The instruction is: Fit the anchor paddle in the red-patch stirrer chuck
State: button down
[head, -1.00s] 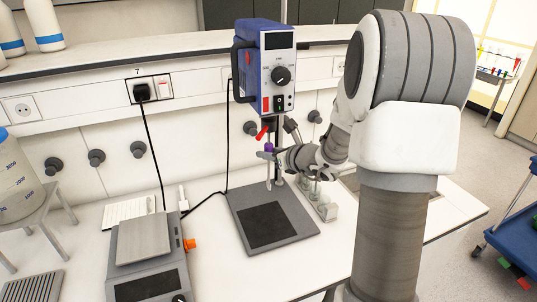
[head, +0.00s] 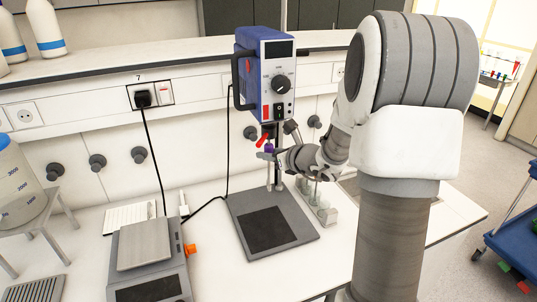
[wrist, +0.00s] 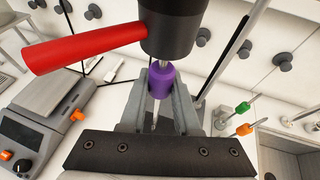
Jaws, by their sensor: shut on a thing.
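The blue overhead stirrer (head: 265,75) bears a red patch (head: 266,112) low on its front. Its black chuck (wrist: 172,25) with a red lever (wrist: 85,48) fills the top of the wrist view; the lever also shows in the head view (head: 262,140). My gripper (head: 270,156) is shut on the paddle at its purple collar (wrist: 161,80), right below the chuck. A thin metal shaft rises from the collar to the chuck's underside; I cannot tell how far it reaches in. The paddle's lower end is mostly hidden by my gripper.
The stirrer's grey base plate (head: 301,233) lies below. Pieces with green (wrist: 243,107) and orange (wrist: 244,129) collars show right in the wrist view. A balance (head: 145,245) stands left. A black cable crosses the bench.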

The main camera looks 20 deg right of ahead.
jog(key=c, duration=0.6)
grip_release()
jog(key=shift+o, duration=0.2)
